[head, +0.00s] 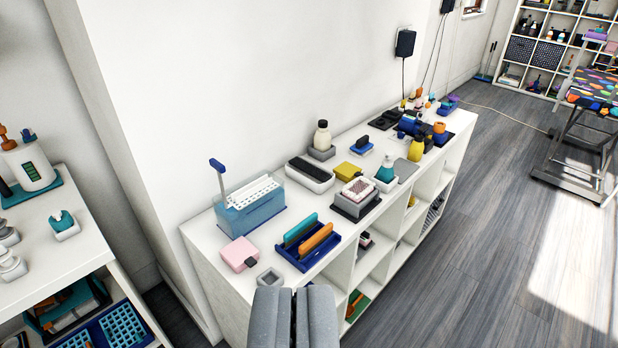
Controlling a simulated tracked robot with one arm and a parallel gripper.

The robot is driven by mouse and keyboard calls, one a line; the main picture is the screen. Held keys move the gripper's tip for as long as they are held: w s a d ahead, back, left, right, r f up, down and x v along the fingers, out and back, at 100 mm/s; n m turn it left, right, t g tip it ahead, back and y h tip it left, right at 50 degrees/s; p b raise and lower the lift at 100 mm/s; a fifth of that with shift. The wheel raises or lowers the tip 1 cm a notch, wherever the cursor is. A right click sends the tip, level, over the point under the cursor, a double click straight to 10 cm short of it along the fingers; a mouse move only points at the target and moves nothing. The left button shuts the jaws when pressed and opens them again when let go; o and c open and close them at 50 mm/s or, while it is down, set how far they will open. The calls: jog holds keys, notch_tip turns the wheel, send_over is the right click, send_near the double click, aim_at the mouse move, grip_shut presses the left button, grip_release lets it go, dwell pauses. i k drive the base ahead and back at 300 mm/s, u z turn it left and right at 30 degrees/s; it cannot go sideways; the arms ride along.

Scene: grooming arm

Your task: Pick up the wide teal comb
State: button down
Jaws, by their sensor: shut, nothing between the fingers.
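A teal comb-like piece (300,229) stands in a dark blue holder (289,253) on top of the white shelf unit, near its front left end. An orange comb-like piece (316,238) stands beside it in the same holder. The teeth of both are hidden in the holder, so I cannot tell how wide they are. My gripper (294,290) is shut and empty at the bottom middle of the view. In the picture it sits just below the holder, apart from it.
Left of the holder are a pink box (239,254), a small grey cup (270,279) and a clear blue bin (250,207). A brush on a grey block (357,199) and several bottles stand further right. Open floor (470,235) lies right of the white shelf unit (210,262).

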aim_at(308, 223)
jog(key=u, duration=0.05)
jog(key=k, duration=0.5)
jog(key=u, duration=0.35)
jog(key=i, duration=2.1)
jog(key=z, duration=0.8)
